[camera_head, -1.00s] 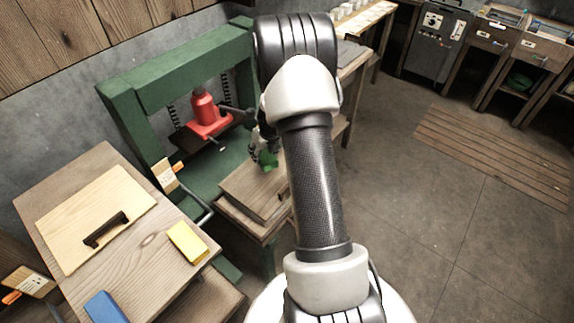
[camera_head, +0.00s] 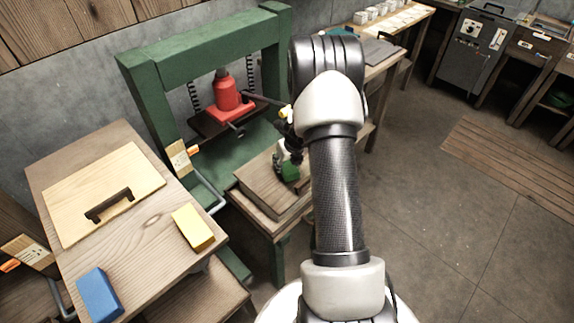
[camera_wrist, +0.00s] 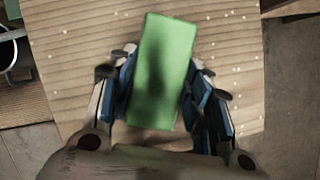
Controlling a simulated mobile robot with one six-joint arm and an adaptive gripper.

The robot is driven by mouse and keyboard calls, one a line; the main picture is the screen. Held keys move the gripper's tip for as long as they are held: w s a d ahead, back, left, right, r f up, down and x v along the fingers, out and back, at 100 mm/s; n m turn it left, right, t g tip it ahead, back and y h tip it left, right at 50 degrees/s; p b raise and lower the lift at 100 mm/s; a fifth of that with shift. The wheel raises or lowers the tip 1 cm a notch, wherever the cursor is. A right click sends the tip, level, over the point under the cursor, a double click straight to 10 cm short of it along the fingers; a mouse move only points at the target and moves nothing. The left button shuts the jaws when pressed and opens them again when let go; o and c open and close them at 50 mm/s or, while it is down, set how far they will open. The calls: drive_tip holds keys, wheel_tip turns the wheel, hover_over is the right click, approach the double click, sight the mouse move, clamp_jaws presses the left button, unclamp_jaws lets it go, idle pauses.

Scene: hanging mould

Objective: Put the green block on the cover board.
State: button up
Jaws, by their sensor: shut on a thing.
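A green block (camera_head: 289,171) is held in my gripper (camera_head: 287,158), partly hidden behind my arm in the head view. In the wrist view the green block (camera_wrist: 160,70) stands between the two fingers of my gripper (camera_wrist: 165,100), which is shut on its sides. It is over the brown wooden board (camera_head: 262,186) on a stand before the press; I cannot tell whether they touch. A pale board (camera_head: 130,180) with a black handle lies on the left bench. I cannot tell from looks alone which board is the cover board.
A yellow block (camera_head: 193,228) and a blue block (camera_head: 99,294) lie on the left bench (camera_head: 150,238). A green press frame (camera_head: 150,100) with a red jack (camera_head: 228,98) stands behind the brown board. The floor to the right is open around a slatted mat (camera_head: 510,160).

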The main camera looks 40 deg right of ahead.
drive_tip(key=shift+r, duration=0.15)
drive_tip(key=shift+f, duration=0.25)
drive_tip(key=o, duration=1.1)
drive_tip(key=shift+r, duration=0.1)
